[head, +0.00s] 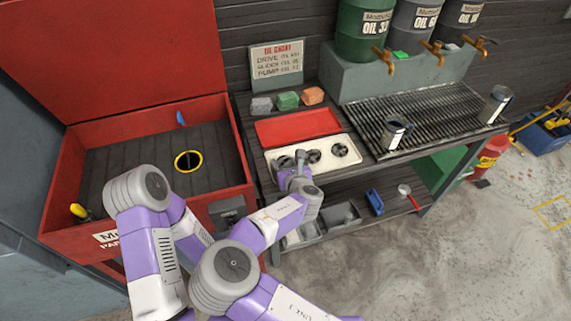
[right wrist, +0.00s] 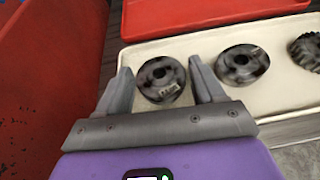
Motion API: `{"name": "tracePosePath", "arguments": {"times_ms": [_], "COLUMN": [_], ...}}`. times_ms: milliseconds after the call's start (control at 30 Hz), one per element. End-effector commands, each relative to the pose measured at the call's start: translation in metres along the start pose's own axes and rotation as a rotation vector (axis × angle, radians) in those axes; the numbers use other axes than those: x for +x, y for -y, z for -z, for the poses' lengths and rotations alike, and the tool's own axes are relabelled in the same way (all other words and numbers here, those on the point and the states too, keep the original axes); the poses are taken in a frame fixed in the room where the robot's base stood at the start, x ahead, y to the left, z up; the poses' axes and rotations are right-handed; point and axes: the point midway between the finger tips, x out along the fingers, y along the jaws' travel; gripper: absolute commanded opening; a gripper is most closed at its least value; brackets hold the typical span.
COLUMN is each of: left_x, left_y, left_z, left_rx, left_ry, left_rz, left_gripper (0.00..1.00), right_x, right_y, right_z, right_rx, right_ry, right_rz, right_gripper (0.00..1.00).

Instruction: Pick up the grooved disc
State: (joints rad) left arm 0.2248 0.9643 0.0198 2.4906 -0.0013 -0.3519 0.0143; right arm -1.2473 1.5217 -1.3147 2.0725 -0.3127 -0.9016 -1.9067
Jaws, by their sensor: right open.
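Three dark metal discs lie in a row on a cream tray (head: 357,161). In the right wrist view, the left disc (right wrist: 161,80) has a centre hole and a small pale label. The middle disc (right wrist: 243,64) also has a centre hole, and the right disc (right wrist: 306,50) has a toothed rim and is cut off by the picture edge. I cannot tell for certain which is the grooved disc. My right gripper (right wrist: 159,68) is open, with its fingers on either side of the left disc and no visible grip on it. My left gripper is out of view.
A red tray (head: 297,126) lies behind the cream tray. An open red chest (head: 243,160) stands to the left, with a yellow ring (head: 200,162) inside. A metal grating (head: 440,108) with two metal jugs (head: 393,136) is to the right. A sign (head: 277,62) stands behind.

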Motion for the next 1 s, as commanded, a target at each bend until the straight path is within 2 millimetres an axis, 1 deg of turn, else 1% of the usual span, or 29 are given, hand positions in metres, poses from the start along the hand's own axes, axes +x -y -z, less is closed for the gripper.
{"name": "tracePosePath", "arguments": {"times_ms": [200,267,500,567,600,833,933,1000], "left_x": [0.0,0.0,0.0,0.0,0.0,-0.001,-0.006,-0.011], "left_y": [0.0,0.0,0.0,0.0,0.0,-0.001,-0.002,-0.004], "left_z": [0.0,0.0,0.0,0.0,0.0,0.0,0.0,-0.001], "left_rx": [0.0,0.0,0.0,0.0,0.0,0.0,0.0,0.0], "left_ry": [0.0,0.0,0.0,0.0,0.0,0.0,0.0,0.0], "left_rz": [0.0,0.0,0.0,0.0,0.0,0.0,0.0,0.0], "left_gripper": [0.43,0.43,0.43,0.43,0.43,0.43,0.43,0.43], "right_x": [0.001,0.001,0.0,0.0,0.0,-0.001,-0.005,-0.01], "right_y": [0.0,0.0,0.0,0.0,0.0,0.0,-0.001,-0.001], "right_z": [0.0,0.0,0.0,0.0,-0.001,-0.004,-0.015,-0.027], "right_rx": [0.001,0.001,0.001,0.001,0.001,0.002,0.003,0.003], "right_ry": [0.0,0.0,0.0,0.0,0.003,0.003,0.005,0.006], "right_rz": [0.0,0.0,0.0,0.0,-0.001,-0.001,-0.001,-0.003], "right_gripper": [0.68,0.59,0.22,0.13,0.1,0.1,0.1,0.1]}}
